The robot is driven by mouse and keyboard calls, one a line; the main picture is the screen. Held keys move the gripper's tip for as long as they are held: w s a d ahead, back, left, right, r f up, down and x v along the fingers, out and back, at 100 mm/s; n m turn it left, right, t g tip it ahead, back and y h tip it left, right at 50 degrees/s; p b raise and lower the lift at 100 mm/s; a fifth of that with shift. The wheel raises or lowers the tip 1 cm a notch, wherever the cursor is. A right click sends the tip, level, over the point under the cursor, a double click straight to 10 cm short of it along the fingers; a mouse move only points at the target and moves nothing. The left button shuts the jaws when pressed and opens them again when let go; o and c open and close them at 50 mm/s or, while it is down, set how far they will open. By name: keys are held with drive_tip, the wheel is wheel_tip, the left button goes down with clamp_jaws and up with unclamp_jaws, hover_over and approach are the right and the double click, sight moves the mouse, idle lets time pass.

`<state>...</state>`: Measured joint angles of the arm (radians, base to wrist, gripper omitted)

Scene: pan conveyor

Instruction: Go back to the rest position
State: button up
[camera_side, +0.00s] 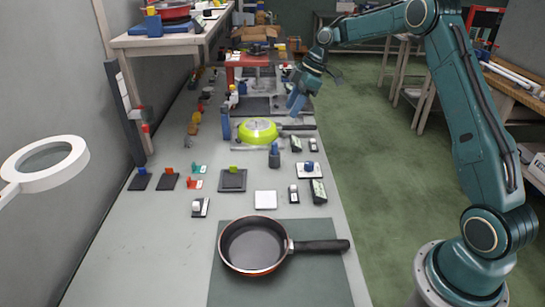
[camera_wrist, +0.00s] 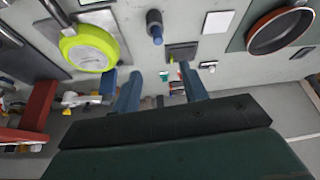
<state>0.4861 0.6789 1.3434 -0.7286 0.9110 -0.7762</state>
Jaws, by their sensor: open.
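My gripper (camera_side: 297,98) is raised above the far part of the long grey table. Its two blue fingers are apart and nothing shows between them; they also show in the wrist view (camera_wrist: 160,88). A dark pan with a reddish rim (camera_side: 253,247) sits upright on a dark green mat (camera_side: 320,287) at the near end. It also shows at the upper right of the wrist view (camera_wrist: 278,30).
Small devices and blocks, including a white square plate (camera_side: 265,200) and a dark square plate (camera_side: 232,180), stand between the pans. A blue post (camera_side: 226,123) stands beside the green pan. A red frame (camera_side: 254,62) stands farther back. A ring lamp (camera_side: 45,165) is at left.

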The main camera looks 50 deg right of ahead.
drive_tip(key=s+a+r+m+t+h, duration=0.15)
drive_tip(key=s+a+r+m, duration=0.35)
drive_tip(key=s+a+r, duration=0.85)
drive_tip(key=s+f+m+h, duration=0.1)
drive_tip(key=s+m, duration=0.1)
drive_tip(key=s, duration=0.9)
drive_tip(key=s+a+f+m+t+h, duration=0.1)
drive_tip(key=s+f+m, duration=0.1)
drive_tip(key=s, duration=0.9)
drive_tip(key=shift+s+m, duration=0.4)
drive_tip(key=shift+m, duration=0.4)
drive_tip(key=shift+a+f, duration=0.1)
